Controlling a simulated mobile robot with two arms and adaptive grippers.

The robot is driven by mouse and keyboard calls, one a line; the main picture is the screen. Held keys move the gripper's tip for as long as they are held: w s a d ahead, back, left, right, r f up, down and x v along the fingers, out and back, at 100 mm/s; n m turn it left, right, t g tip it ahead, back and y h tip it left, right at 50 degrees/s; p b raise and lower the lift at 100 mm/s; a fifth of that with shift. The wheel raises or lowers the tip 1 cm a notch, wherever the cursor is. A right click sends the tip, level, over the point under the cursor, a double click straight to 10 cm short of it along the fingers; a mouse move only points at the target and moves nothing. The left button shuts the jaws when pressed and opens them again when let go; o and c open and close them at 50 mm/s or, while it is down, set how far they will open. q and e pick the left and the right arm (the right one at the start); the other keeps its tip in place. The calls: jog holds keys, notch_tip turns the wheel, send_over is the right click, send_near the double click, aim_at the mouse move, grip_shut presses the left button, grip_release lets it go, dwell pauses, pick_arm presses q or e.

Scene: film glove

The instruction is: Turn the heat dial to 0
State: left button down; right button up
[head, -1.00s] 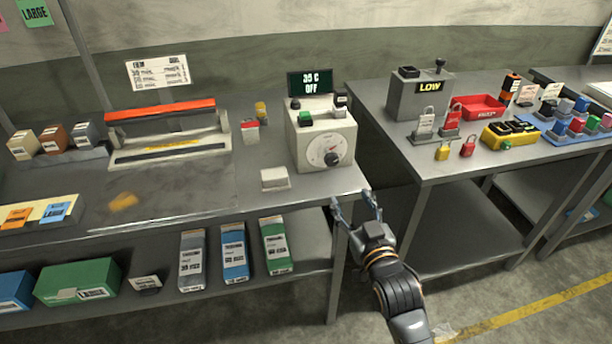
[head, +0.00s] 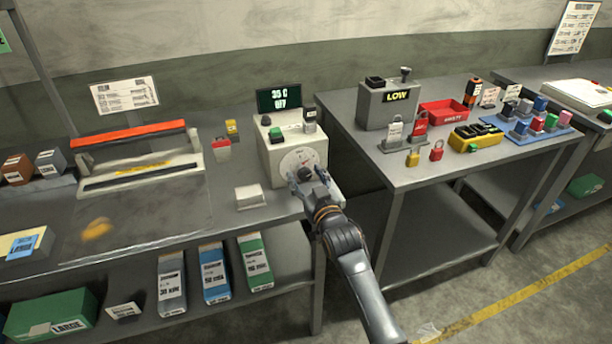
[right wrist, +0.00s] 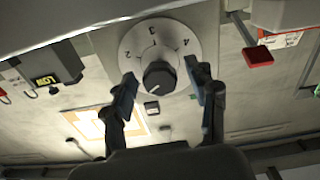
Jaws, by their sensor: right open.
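The heat dial (head: 304,171) is a black knob on a pale round numbered plate, on the front of a cream control box (head: 273,159). In the right wrist view the knob (right wrist: 160,78) shows whole, with the numbers 2, 3 and 4 readable on its plate (right wrist: 136,48). A dark display (head: 279,98) on top of the box reads 35 C OFF. My right gripper (head: 308,178) is open just in front of the dial. Its fingertips (right wrist: 163,88) stand on either side of the knob, apart from it. My left gripper is out of view.
A green button (head: 276,133) and a small lever (head: 309,120) are on the box top. A small pale block (head: 249,197) lies on the bench by the box. A sealer with a red bar (head: 128,137) is at left; a second table (head: 400,172) stands at right.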

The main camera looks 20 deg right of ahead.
jog(key=shift+c, duration=0.5)
jog(key=c, duration=1.1)
jog(key=shift+o, duration=0.2)
jog(key=n+p, duration=0.1)
jog(key=n, duration=0.4)
jog(key=shift+n+p, duration=0.3)
jog(key=n, duration=0.6)
jog(key=shift+n, duration=0.3)
